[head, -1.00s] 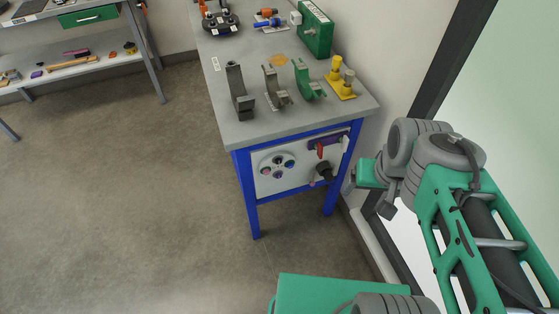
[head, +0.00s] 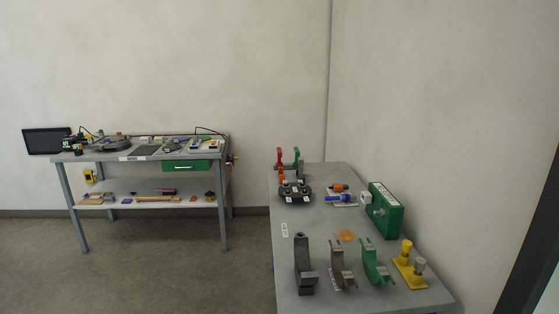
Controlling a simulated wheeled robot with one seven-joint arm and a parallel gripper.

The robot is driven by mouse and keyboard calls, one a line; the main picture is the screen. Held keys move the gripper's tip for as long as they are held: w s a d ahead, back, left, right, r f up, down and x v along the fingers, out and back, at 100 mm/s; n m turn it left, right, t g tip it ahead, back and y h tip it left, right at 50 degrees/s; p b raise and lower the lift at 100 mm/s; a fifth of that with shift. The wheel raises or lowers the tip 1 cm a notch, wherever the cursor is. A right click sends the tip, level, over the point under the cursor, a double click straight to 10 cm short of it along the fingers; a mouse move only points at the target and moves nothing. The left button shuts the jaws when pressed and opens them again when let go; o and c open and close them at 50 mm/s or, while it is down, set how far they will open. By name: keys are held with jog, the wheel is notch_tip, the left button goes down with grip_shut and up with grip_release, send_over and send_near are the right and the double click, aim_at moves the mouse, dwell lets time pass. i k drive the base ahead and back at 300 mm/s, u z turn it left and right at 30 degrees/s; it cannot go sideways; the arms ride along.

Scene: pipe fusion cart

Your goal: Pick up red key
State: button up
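No red key can be made out in the head view now. The grey-topped cart (head: 318,222) stands at the lower right, and its front panel is below the picture edge. A small upright red part (head: 280,157) stands at the cart's far end; it looks like a clamp or bracket, not clearly a key. My gripper and arm are out of view.
On the cart's near end stand a dark grey bracket (head: 303,265), a grey curved bracket (head: 341,265), a green one (head: 374,262) and a yellow block (head: 409,267). A green box (head: 386,211) stands by the right wall. A workbench (head: 145,152) stands at the left.

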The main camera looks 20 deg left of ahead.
aim_at(278, 163)
jog(key=u, duration=0.4)
jog(key=k, duration=0.5)
jog(key=u, duration=0.95)
jog(key=i, duration=0.8)
jog(key=u, duration=0.45)
jog(key=i, duration=1.55)
jog(key=u, duration=0.55)
jog(key=i, duration=1.05)
jog(key=z, duration=1.05)
jog(key=i, duration=0.95)
jog(key=z, duration=0.9)
jog(key=i, duration=1.45)
jog(key=z, duration=0.2)
